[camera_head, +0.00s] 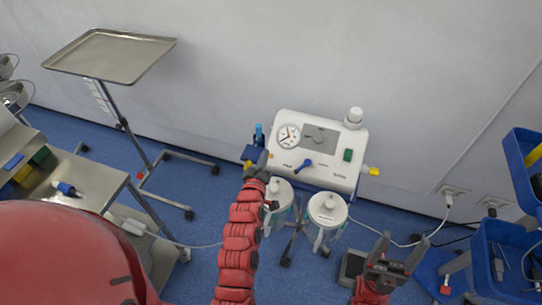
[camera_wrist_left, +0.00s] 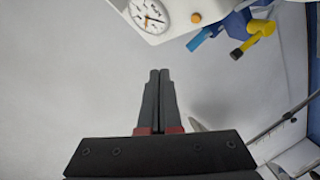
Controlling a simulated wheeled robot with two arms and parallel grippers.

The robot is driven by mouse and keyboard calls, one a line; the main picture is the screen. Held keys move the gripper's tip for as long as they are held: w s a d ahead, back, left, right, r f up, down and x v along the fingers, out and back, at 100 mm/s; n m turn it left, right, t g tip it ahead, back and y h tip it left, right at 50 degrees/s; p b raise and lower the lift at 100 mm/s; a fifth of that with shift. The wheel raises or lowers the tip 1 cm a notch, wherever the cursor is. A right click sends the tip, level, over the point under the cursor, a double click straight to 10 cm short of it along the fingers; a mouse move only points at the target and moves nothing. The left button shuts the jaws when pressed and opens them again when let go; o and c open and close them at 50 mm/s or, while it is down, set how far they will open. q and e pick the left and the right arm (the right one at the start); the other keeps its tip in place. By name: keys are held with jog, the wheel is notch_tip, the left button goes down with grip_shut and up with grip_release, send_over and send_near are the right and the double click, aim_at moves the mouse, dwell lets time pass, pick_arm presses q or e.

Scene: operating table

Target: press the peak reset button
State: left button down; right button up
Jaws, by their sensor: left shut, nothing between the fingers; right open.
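A white suction machine (camera_head: 318,138) with a round gauge (camera_head: 288,135), a blue knob (camera_head: 306,163) and a green switch (camera_head: 348,155) stands before the wall. In the left wrist view the gauge (camera_wrist_left: 148,15) is at the top, with a small round orange button (camera_wrist_left: 196,17) right of it on the white housing. I cannot read a label on that button. My left gripper (camera_head: 263,155) is at the machine's left edge; its fingers (camera_wrist_left: 159,72) are shut and empty, pointing towards the housing, apart from the button. My right gripper (camera_head: 404,241) is open and empty, lower right of the machine.
Two lidded jars (camera_head: 328,209) hang below the machine. A blue and yellow fitting (camera_wrist_left: 255,30) sticks out beside the housing. A metal tray stand (camera_head: 110,57) is at left, a metal cart (camera_head: 85,180) at lower left, and blue bins (camera_head: 500,255) at right.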

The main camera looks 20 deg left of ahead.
aim_at(271, 156)
pick_arm(q)
jog(key=shift+w+f+b, duration=0.65)
jog(key=shift+w+f, duration=0.15)
jog(key=shift+f, duration=0.35)
jog(key=shift+w+f+b, duration=0.65)
jog(key=shift+w+f, duration=0.2)
jog(key=shift+f, duration=0.25)
jog(key=shift+w+f+b, duration=0.65)
jog(key=shift+w+f, duration=0.15)
jog(key=shift+f, duration=0.35)
jog(key=shift+d, duration=0.1)
jog(key=shift+w+f+b, duration=0.25)
jog(key=shift+f+b, duration=0.15)
jog(key=shift+b, duration=0.05)
jog(key=shift+w+f+b, duration=0.2)
jog(key=shift+f+b, duration=0.1)
jog(key=shift+s+r, duration=0.1)
jog(key=shift+r, duration=0.05)
jog(key=shift+s+r+p, duration=0.3)
jog(key=shift+s+r, duration=0.05)
jog(key=shift+r, duration=0.2)
jog(key=shift+r, duration=0.1)
